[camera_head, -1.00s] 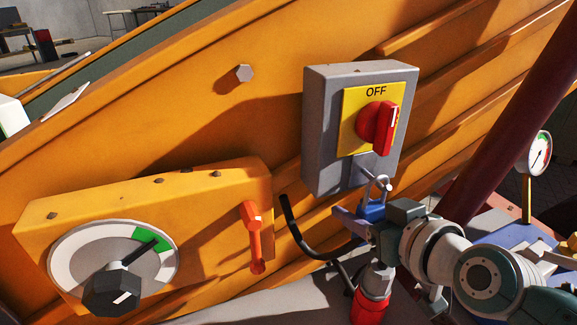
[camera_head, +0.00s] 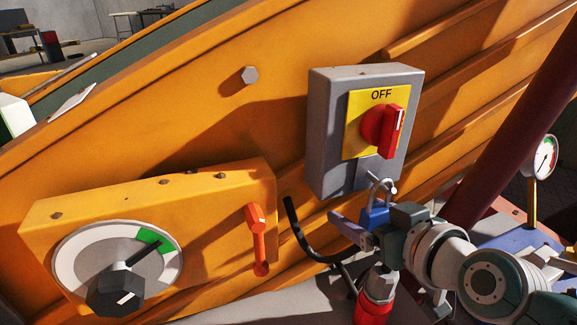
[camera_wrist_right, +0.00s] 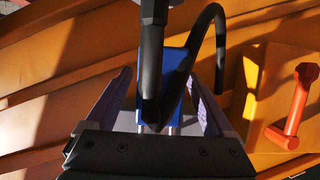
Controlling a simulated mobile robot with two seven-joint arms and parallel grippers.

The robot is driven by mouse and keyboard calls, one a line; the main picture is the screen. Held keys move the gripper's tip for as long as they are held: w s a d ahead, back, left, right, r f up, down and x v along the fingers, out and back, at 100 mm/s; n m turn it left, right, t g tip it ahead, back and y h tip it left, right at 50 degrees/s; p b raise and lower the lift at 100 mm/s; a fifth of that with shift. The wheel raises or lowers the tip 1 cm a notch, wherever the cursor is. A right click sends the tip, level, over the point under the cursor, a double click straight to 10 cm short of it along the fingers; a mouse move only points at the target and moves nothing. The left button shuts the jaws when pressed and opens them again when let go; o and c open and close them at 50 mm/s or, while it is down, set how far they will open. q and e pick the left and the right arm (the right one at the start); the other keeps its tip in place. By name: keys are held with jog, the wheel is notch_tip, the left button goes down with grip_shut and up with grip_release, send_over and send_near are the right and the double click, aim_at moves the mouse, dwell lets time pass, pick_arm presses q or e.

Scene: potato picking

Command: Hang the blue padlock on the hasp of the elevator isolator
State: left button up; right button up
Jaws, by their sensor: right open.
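The grey elevator isolator (camera_head: 318,130) has a yellow plate marked OFF and a red handle (camera_head: 388,133). Its hasp (camera_head: 391,188) sticks out at the bottom edge. The blue padlock (camera_head: 375,217) is just below, with its silver shackle (camera_head: 372,191) up at the hasp; it appears to loop around it, but I cannot tell whether it is locked. My right gripper (camera_head: 362,230) is open at the padlock body. In the right wrist view, the padlock (camera_wrist_right: 181,64) lies between the spread fingers (camera_wrist_right: 160,100), with gaps at both sides and black parts partly hiding it. My left gripper is out of view.
An orange lever (camera_head: 257,240) and a dial with a black knob (camera_head: 116,290) are at left. A gauge (camera_head: 545,157) stands at right.

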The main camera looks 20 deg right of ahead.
jog(key=p+v, duration=0.3)
jog(key=v, duration=0.5)
jog(key=shift+s+r, duration=0.2)
jog(key=shift+s, duration=0.1)
jog(key=shift+s+r, duration=0.25)
jog(key=shift+s, duration=0.35)
jog(key=s+a+r+n+g+y+p, duration=0.1)
jog(key=s+a+r+g+p, duration=0.25)
jog(key=r+p, duration=0.25)
jog(key=s+a+r+n+g+y+p, duration=0.2)
jog(key=a+r+p, duration=0.2)
jog(key=r+p, duration=0.25)
jog(key=s+d+r+m+g+h+p, duration=0.1)
jog(key=s+r+g+h+p, duration=0.3)
jog(key=s+r+p, duration=0.7)
notch_tip(320, 180, up, 36)
jog(key=w+y+p, duration=0.1)
jog(key=w+p, duration=0.1)
jog(key=p, duration=3.2)
jog(key=shift+d+r, duration=0.15)
jog(key=shift+g, duration=0.25)
